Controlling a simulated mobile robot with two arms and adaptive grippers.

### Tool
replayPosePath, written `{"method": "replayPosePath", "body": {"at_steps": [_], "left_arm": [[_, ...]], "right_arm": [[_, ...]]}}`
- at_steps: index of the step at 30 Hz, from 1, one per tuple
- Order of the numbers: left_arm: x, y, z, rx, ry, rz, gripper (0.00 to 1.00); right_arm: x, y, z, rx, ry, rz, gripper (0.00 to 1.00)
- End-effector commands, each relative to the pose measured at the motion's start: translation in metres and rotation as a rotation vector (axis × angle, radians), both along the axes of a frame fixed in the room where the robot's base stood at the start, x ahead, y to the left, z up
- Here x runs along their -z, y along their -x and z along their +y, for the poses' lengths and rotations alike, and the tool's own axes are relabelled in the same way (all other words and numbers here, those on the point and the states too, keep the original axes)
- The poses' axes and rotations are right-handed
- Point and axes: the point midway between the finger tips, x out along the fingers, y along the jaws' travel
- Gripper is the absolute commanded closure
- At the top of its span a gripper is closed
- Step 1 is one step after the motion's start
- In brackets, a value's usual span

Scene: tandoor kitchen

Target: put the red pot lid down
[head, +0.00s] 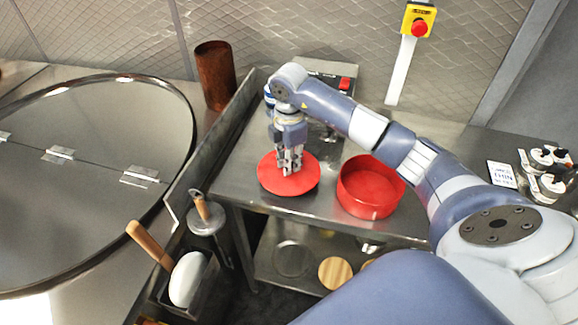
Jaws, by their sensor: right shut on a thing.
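The red pot lid (303,185) is a flat red disc at the left end of the steel table (245,150). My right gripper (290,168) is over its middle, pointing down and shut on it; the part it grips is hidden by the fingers. I cannot tell whether the lid touches the table or is slightly above it. The red pot (368,205) stands open to the right of the lid, a little apart from it. My left gripper is not in view.
A round steel tandoor cover (90,200) fills the left, with a raised metal divider (215,140) beside the table. A brown cylinder (215,75) stands behind. White-topped jars (545,160) and a small sign (502,174) are at the right. A lower shelf holds round items.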

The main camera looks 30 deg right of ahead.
Motion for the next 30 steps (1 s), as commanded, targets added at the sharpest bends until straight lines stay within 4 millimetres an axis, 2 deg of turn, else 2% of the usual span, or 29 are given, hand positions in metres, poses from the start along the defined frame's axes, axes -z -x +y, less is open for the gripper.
{"method": "replayPosePath", "body": {"at_steps": [3,7,18,19,21,30], "left_arm": [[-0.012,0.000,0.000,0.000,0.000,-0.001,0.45],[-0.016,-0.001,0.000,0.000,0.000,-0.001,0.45],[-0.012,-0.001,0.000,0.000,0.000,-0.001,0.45],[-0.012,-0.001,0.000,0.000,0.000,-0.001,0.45],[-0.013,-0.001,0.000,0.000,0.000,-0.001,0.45],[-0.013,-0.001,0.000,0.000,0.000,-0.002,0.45]], "right_arm": [[0.015,0.002,0.001,0.000,-0.002,0.007,1.00],[0.029,0.001,0.001,0.000,-0.001,0.004,1.00],[0.035,0.001,0.001,0.000,0.000,0.002,1.00],[0.036,0.001,0.001,0.000,0.000,0.002,0.81],[0.035,0.001,0.001,0.000,0.000,0.002,0.65],[0.034,0.001,0.001,0.000,0.000,0.002,0.63]]}}
